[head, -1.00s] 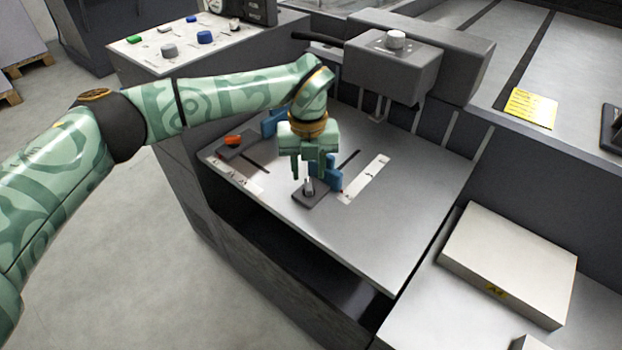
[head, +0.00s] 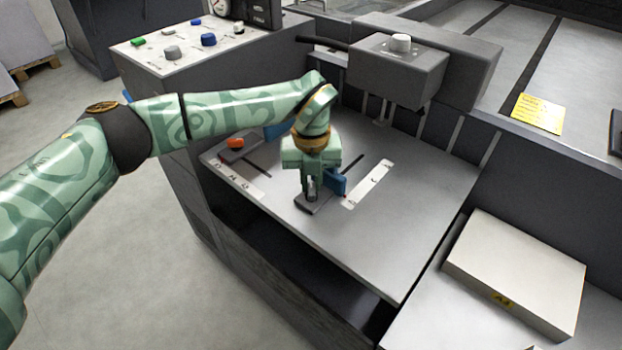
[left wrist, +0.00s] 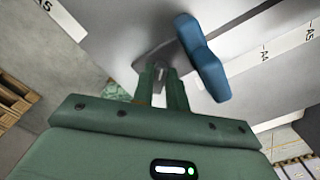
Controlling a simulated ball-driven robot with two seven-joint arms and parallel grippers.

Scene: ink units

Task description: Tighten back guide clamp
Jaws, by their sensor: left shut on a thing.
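A dark grey clamp block (head: 318,206) sits on the metal table (head: 385,225), with a blue guide plate (head: 338,183) beside it. The blue plate also shows in the left wrist view (left wrist: 203,58), just right of my fingers. My left gripper (head: 311,195) points down over the block, its fingers shut on the small grey clamp lever that stands on it. The fingers hide most of the lever, so its angle cannot be told. A second clamp with an orange lever (head: 235,143) stands farther left, near another blue plate (head: 274,131). My right gripper is out of view.
A grey machine head (head: 397,75) overhangs the table's back. A control panel (head: 180,50) with coloured knobs stands at the upper left. A pale paper stack (head: 515,265) lies at the right. The table's front right is clear.

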